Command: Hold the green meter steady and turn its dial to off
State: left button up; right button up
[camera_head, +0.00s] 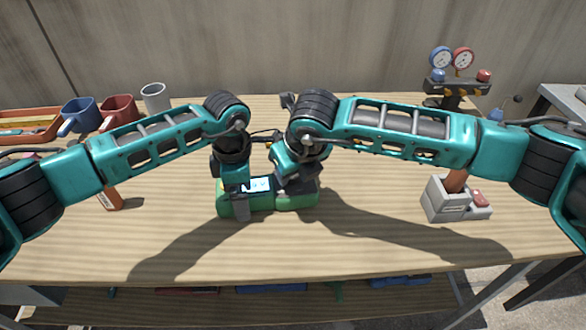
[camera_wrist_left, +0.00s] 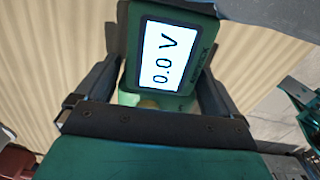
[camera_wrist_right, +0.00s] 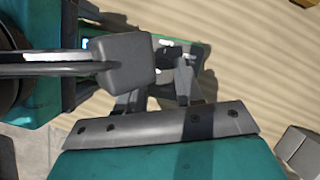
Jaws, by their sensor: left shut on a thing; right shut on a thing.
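The green meter (camera_head: 264,203) lies on the wooden bench, in the middle of the head view, with its lit screen (camera_head: 260,185) up. In the left wrist view the screen (camera_wrist_left: 165,57) reads 0.0 V. My left gripper (camera_head: 238,196) is shut on the screen end of the meter, with a finger at each side of the body. My right gripper (camera_head: 295,192) is at the meter's other end, low over its face, shut on the dial. The dial itself is mostly hidden by my fingers. In the right wrist view a strip of green body (camera_wrist_right: 168,66) with white marks shows beyond the fingers.
A blue mug (camera_head: 78,117), a red mug (camera_head: 118,112), a grey cup (camera_head: 155,98) and an orange tray (camera_head: 30,126) stand back left. A gauge set (camera_head: 455,75) stands back right. A grey box with a red button (camera_head: 458,198) is at the right. The bench front is clear.

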jog(key=c, duration=0.4)
jog(key=shift+n, duration=0.3)
jog(key=n, duration=0.2)
jog(key=n+g+y, duration=0.1)
jog(key=n, duration=0.1)
jog(key=shift+w+d+n+y, duration=0.2)
jog(key=shift+n+y, duration=0.1)
jog(key=shift+n, duration=0.1)
jog(key=n+g, duration=0.1)
jog(key=n, duration=0.2)
jog(key=n+g+y, duration=0.1)
jog(key=n, duration=0.2)
jog(key=shift+w, duration=0.1)
jog(key=shift+n+g, duration=0.3)
jog(key=shift+n, duration=0.1)
jog(key=o, duration=1.1)
jog(key=shift+c, duration=0.2)
